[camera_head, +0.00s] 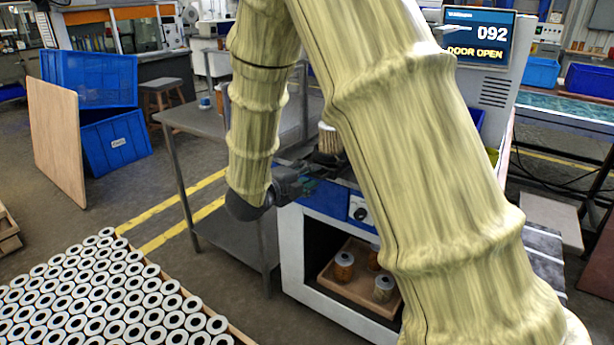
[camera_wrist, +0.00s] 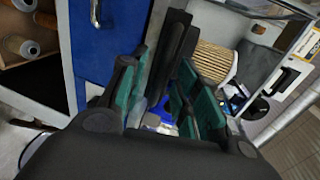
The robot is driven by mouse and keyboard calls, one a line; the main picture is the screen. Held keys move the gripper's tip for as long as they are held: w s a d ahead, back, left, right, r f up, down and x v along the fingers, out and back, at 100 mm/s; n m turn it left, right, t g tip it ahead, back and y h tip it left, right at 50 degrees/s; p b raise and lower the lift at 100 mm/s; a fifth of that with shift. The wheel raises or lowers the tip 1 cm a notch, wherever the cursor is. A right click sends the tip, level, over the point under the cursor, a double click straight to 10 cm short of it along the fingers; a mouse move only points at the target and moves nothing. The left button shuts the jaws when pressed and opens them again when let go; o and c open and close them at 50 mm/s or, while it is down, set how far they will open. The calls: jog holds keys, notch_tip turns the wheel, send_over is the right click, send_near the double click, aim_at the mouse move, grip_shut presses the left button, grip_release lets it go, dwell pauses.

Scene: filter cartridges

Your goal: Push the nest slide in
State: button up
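The nest slide is mostly hidden by my arm in the head view, and I cannot tell how far out it stands. A pleated filter cartridge (camera_head: 328,140) stands upright at the machine's opening, just beyond my gripper (camera_head: 300,182). In the wrist view the cartridge (camera_wrist: 213,62) is beyond the right finger, apart from it. My gripper (camera_wrist: 163,75) is open, its green-padded fingers apart. A dark bar (camera_wrist: 172,50) shows between and beyond the fingers; I cannot tell if it touches them. The machine's screen (camera_head: 478,38) reads 092 DOOR OPEN.
A grey side table (camera_head: 195,118) is to the left. Many cartridges (camera_head: 100,300) fill the lower left. Blue crates (camera_head: 95,78) lie behind.

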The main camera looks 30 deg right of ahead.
aim_at(328, 160)
grip_shut()
jog(key=shift+r+x, duration=0.25)
jog(key=shift+x, duration=0.9)
jog(key=shift+r+x, duration=0.2)
jog(key=shift+x, duration=0.95)
grip_release()
